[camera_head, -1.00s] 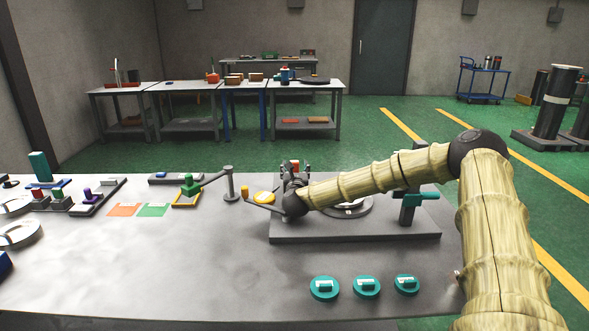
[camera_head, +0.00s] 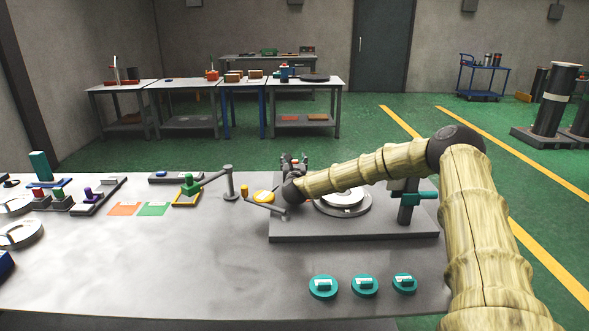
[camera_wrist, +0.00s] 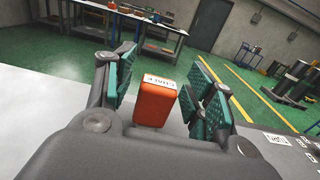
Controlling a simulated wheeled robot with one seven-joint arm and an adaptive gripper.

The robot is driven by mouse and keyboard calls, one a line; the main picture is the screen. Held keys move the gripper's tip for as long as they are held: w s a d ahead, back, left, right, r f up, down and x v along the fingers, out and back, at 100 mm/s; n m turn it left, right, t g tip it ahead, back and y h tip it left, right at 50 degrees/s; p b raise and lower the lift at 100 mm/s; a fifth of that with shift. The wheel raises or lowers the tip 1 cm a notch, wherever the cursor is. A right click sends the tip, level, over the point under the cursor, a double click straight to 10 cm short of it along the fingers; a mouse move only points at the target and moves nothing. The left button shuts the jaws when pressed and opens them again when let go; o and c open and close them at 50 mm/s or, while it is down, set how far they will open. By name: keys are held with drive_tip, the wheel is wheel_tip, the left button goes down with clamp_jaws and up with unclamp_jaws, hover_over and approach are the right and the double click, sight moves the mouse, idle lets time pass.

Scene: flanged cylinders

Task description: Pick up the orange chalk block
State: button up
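My gripper (camera_wrist: 163,90) is open, with one teal-padded finger on each side of the block. Gaps show between the block and both pads. In the head view my gripper (camera_head: 293,163) is at the back left of the grey base plate (camera_head: 350,233). There the block is mostly hidden by the gripper and wrist.
A silver disc (camera_head: 342,198) and a grey post with a teal handle (camera_head: 410,200) are on the plate. Several teal round pieces (camera_head: 364,286) lie in front.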

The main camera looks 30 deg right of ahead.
sight(294, 160)
drive_tip(key=c, duration=0.9)
wheel_tip(294, 160, up, 10)
drive_tip(key=shift+b, duration=0.75)
